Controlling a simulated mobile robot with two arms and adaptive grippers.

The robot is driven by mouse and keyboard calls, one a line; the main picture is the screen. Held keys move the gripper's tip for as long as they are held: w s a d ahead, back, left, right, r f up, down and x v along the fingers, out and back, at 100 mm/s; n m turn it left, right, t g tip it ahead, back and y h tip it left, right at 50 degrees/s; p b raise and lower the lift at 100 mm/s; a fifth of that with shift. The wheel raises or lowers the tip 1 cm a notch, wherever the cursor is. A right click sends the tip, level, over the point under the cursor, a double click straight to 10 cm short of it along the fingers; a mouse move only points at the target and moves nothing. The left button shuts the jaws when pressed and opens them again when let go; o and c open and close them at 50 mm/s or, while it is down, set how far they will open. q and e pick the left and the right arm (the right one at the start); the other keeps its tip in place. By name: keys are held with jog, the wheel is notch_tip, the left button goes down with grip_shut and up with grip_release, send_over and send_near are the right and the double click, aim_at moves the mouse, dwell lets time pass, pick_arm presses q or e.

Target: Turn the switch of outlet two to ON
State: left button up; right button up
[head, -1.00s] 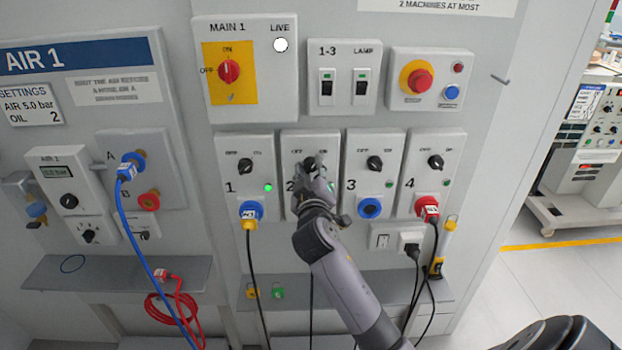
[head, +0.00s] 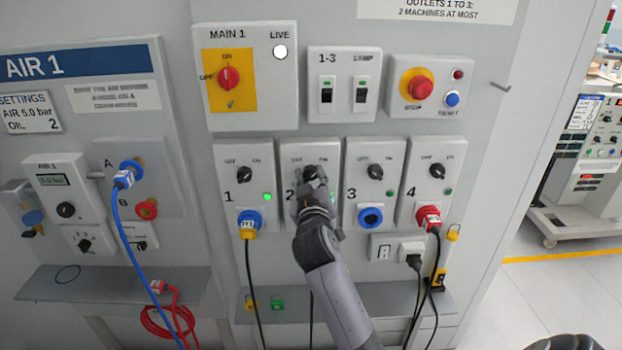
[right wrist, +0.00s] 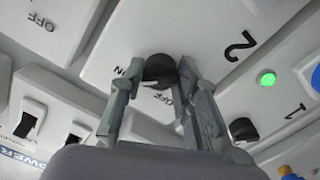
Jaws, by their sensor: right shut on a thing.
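The outlet two panel (head: 290,150) is the second of a row of outlet panels on the grey wall. Its black rotary switch (right wrist: 160,68) sits between my right fingertips in the right wrist view. My right gripper (head: 312,176) is shut on this switch and covers most of it in the head view. ON and OFF are printed beside the switch, but the fingers hide which mark it points to. The arm hides the lower part of the panel, and its lamp is barely seen. My left gripper is not in view.
Outlet one's switch (head: 243,174) is on the left, with a lit green lamp (head: 267,197). Outlet three's switch (head: 376,172) is close on the right. Above are the main switch (head: 229,78) and a red stop button (head: 420,88). Cables hang below.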

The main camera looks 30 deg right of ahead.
jog(key=o, duration=1.1)
jog(key=shift+o, duration=0.2)
jog(key=v, duration=1.2)
jog(key=shift+a+f, duration=0.1)
jog(key=shift+f, duration=0.1)
